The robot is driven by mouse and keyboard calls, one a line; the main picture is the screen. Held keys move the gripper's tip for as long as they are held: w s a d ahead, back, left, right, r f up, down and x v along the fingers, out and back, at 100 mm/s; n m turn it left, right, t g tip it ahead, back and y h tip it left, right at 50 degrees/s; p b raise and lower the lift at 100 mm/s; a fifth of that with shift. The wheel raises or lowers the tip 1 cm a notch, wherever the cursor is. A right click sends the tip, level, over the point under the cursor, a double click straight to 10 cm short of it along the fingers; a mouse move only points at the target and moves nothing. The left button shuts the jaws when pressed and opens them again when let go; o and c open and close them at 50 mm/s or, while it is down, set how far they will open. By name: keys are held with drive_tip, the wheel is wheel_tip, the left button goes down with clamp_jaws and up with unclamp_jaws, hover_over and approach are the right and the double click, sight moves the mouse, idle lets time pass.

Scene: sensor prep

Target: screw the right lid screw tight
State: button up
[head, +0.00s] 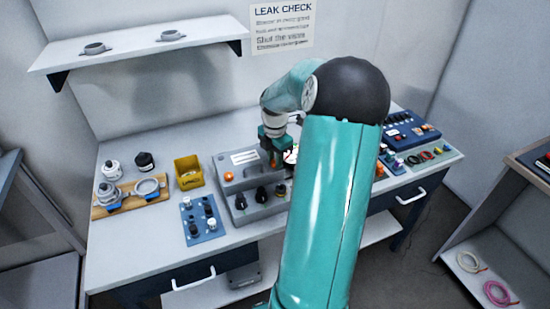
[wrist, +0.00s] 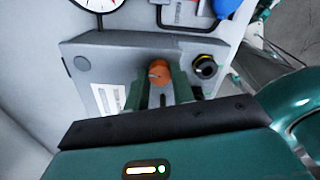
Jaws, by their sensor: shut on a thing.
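The grey instrument box (head: 248,184) stands on the bench with a sloped lid top. An orange lid screw (head: 229,176) shows at the lid's left in the head view. My gripper (head: 275,160) is lowered at the right end of the lid. In the wrist view my gripper (wrist: 161,88) is shut on an orange screw head (wrist: 159,71), with one green finger on each side. This is the right lid screw by its place. The fingers and arm hide it in the head view, and its depth in the lid cannot be told.
A yellow bin (head: 188,172), a wooden rack (head: 130,199) and a blue board with black knobs (head: 204,220) stand to the left. A black and yellow knob (wrist: 205,67) is close to the fingers. A gauge (wrist: 100,3) shows at the wrist view's top.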

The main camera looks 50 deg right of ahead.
drive_tip(key=m, duration=1.8)
drive_tip(key=shift+m, duration=0.3)
drive_tip(key=m, duration=1.2)
drive_tip(key=shift+m, duration=2.2)
